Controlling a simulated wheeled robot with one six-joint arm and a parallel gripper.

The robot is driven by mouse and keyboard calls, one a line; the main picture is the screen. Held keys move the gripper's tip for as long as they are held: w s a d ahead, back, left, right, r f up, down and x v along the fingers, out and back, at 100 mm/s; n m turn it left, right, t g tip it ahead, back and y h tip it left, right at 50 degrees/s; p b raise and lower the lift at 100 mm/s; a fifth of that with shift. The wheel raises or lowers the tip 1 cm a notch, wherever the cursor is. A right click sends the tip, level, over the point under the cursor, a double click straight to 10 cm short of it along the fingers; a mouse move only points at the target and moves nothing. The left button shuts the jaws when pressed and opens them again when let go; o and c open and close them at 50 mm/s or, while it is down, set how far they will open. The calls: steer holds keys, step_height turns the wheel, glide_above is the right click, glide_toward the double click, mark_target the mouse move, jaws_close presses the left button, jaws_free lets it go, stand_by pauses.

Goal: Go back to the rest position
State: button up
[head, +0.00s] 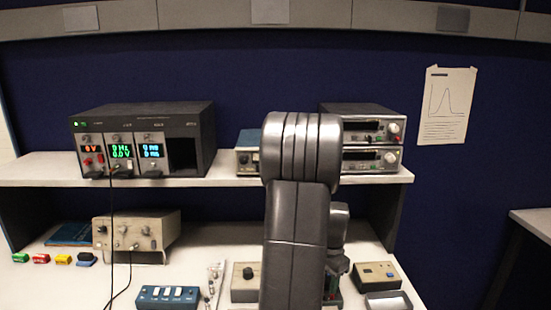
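My arm rises in the middle of the head view, a dark grey folded link with a rounded top that reaches above the shelf edge. My gripper does not show; it may be hidden behind the arm or out of the frame. A smaller dark joint shows just right of the main link, low in the picture. Nothing held can be seen.
A white shelf (225,180) carries a black power unit (190,125) with lit displays and stacked instruments (372,158). On the bench below are a beige box (150,232), a blue switch box (168,296), small coloured blocks (41,259) and a tan box (377,275).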

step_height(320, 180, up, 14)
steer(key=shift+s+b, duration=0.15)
steer(key=shift+b, duration=0.15)
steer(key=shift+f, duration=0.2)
